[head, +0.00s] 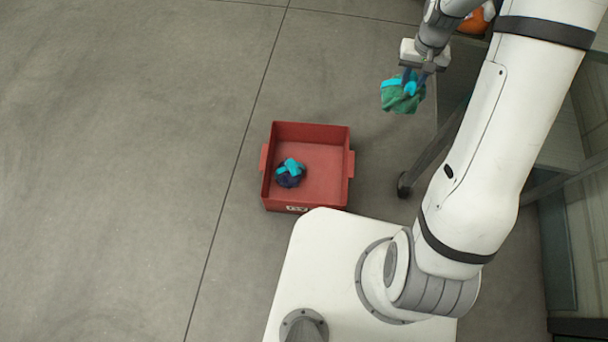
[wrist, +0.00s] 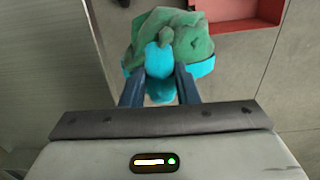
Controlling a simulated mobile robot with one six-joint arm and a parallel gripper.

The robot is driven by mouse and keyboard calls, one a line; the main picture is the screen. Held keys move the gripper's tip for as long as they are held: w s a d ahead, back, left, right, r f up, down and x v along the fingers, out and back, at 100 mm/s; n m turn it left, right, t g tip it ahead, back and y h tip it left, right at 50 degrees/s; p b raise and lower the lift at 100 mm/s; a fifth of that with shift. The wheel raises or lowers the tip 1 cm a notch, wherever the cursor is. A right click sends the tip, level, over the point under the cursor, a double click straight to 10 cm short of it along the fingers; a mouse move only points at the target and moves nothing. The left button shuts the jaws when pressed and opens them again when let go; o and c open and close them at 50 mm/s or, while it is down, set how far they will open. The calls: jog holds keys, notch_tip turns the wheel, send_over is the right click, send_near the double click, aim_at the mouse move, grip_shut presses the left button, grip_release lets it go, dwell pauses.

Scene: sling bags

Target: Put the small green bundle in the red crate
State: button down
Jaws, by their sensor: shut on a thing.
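The small green bundle (head: 398,100) has cyan straps and hangs in my gripper (head: 411,82) in the head view, up and to the right of the red crate. In the wrist view the bundle (wrist: 185,40) fills the space ahead of my gripper (wrist: 160,85), whose fingers are shut on its cyan part. The red crate (head: 327,135) stands on the floor in front of my base, open at the top.
A dark blue bundle with cyan straps (head: 290,175) lies inside the crate at its left. A table or cart leg with a caster (head: 404,186) stands right of the crate. An orange thing (head: 474,20) is partly hidden at the top right. The floor at left is clear.

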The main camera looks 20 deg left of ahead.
jog(key=s+a+f+n+p, duration=0.1)
jog(key=s+a+f+n, duration=0.15)
jog(key=a+f, duration=0.5)
jog(key=s+a+f+n+p, duration=0.1)
jog(key=s+a+f, duration=0.3)
jog(key=f, duration=0.6)
jog(key=s+a+f+n, duration=0.25)
jog(key=a+f, duration=0.25)
jog(key=f, duration=0.4)
jog(key=f+b, duration=0.2)
jog(key=f, duration=0.4)
jog(key=f+b, duration=0.2)
jog(key=f, duration=0.4)
jog(key=f+b, duration=0.2)
jog(key=f, duration=0.4)
jog(key=shift+s+a, duration=0.2)
jog(key=shift+s, duration=0.1)
jog(key=shift+f, duration=0.2)
jog(key=c, duration=1.1)
grip_release()
jog(key=shift+r, duration=0.15)
